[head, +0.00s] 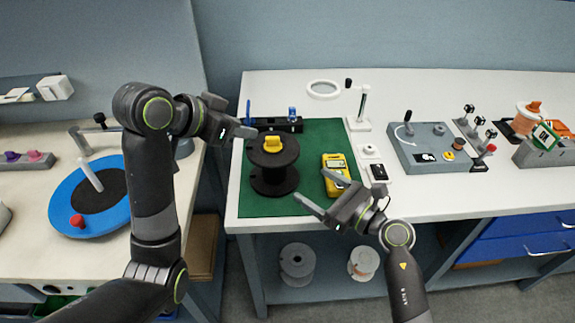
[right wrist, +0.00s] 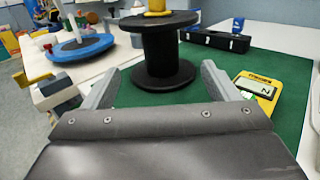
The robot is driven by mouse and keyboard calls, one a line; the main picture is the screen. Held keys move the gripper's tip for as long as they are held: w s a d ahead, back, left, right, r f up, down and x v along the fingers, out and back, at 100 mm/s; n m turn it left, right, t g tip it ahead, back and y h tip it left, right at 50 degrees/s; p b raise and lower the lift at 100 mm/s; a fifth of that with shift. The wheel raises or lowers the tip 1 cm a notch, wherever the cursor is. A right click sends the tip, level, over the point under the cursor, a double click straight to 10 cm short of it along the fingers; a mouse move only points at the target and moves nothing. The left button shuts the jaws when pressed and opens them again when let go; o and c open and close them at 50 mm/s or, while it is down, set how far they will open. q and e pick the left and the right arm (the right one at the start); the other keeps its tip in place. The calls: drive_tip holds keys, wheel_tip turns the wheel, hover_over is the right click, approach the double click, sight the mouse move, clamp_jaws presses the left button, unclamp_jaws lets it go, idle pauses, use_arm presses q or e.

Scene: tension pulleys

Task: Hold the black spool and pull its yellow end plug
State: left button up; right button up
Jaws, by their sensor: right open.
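The black spool (head: 274,180) stands upright on the green mat (head: 310,140). Its yellow end plug (head: 272,145) sits in the middle of the top flange. In the right wrist view the spool (right wrist: 157,55) stands ahead, in line with the gap between my fingers, and the plug (right wrist: 157,7) is cut by the top edge. My right gripper (head: 311,184) is open and empty, to the right of the spool and apart from it. My left gripper (head: 240,128) is up and to the left of the spool, near the plug; its finger gap is not clear.
A yellow meter (head: 338,174) lies on the mat right of the spool. A black holder (head: 278,125) with blue items stands behind it. A grey panel (head: 420,147) is further right. A blue disc (head: 65,205) is on the left table, across a gap.

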sight(270, 158)
drive_tip(key=x, duration=1.5)
drive_tip(key=shift+f, duration=0.1)
drive_tip(key=shift+c, duration=0.4)
drive_tip(key=c, duration=1.1)
